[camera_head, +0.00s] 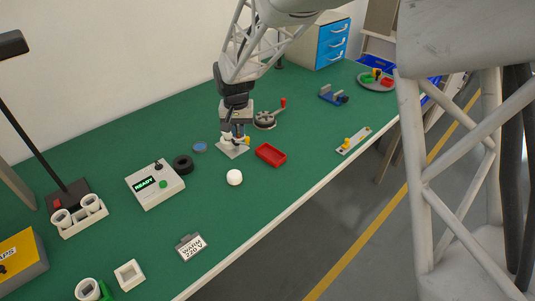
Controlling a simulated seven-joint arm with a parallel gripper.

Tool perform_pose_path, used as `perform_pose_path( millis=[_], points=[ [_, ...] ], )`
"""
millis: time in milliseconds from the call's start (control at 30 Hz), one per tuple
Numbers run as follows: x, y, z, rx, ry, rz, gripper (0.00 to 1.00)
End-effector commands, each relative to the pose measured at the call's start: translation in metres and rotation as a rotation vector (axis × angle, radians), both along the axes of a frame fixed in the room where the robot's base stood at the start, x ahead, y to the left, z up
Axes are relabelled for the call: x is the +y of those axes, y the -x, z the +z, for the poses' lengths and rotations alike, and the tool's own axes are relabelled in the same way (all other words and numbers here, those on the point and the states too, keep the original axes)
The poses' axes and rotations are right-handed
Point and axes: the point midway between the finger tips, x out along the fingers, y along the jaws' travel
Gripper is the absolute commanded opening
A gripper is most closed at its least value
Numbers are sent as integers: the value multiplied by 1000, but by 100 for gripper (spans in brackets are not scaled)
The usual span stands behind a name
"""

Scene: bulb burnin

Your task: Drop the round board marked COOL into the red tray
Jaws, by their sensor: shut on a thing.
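My gripper (236,138) is low over the green bench, at a pale square plate (233,151) with a small yellow part (247,140) at its right. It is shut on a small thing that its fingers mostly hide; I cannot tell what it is. The red tray (271,155) is on the bench just right of the gripper and looks empty. I can read COOL on nothing in view. A small round disc with a blue top (200,147) lies left of the gripper; any lettering is too small to read.
A white ball-like object (234,177) lies in front of the gripper. A black ring (183,163) and a box reading READY (155,186) stand left. A round grey device with a red-tipped lever (265,121) is behind the tray.

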Motion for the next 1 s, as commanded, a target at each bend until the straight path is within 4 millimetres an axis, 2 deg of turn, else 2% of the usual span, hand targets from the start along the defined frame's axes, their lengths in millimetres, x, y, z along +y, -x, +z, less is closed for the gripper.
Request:
perform_pose_path(
  millis=[667,867,1000],
  points=[
    [-5,-4,-3,0,0,-1,0],
    [-23,-19,-15,1,0,-3,0],
    [-45,-35,-28,1,0,-4,0]
  ],
)
